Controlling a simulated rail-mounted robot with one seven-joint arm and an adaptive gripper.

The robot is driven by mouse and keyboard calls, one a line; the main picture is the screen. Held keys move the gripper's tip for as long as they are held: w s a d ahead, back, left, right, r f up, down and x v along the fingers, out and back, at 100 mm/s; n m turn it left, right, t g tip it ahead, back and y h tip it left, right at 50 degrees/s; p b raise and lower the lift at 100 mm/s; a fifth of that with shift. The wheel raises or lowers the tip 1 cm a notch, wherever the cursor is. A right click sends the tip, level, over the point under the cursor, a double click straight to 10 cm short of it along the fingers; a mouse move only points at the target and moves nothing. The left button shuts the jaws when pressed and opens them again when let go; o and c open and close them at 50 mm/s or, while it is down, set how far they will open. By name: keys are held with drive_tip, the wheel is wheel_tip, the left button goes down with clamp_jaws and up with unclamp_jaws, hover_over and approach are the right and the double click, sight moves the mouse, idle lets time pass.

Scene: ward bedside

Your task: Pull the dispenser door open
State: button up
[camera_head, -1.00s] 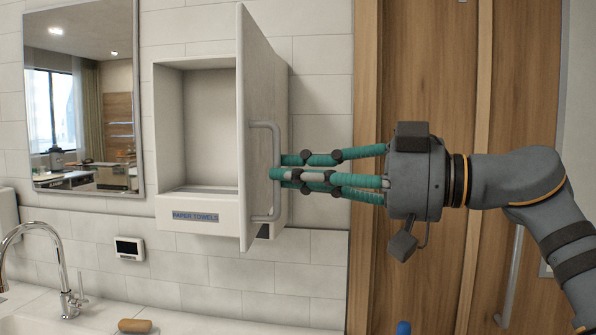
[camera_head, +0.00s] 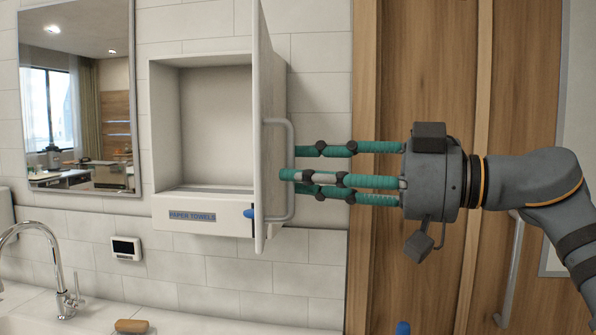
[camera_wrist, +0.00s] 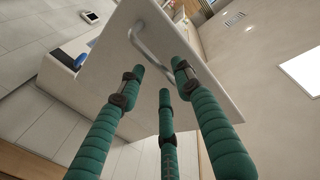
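The paper towels dispenser (camera_head: 226,222) is a pale wall box with an empty-looking open compartment. Its door (camera_head: 263,95) is swung wide out from the right side and shows almost edge-on in the head view. A grey bar handle (camera_head: 291,207) is on the door's outer face. My gripper (camera_head: 288,163), with three green fingers, reaches in from the right with its fingers spread and its tips at the handle. In the wrist view the handle (camera_wrist: 150,48) lies just beyond the parted fingertips on the door (camera_wrist: 90,90). I cannot tell whether a finger touches it.
A small blue piece (camera_head: 249,213) shows at the dispenser's lower right. A mirror (camera_head: 85,105) hangs left, with a faucet (camera_head: 63,270) and counter below. A wooden panel (camera_head: 425,70) stands behind my arm.

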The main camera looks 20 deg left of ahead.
drive_tip(key=d, duration=1)
drive_tip(key=shift+d, duration=0.15)
drive_tip(key=a, duration=1.2)
drive_tip(key=shift+a, duration=0.1)
drive_tip(key=shift+s+a, duration=0.1)
drive_tip(key=shift+a, duration=0.05)
drive_tip(key=shift+s, duration=0.1)
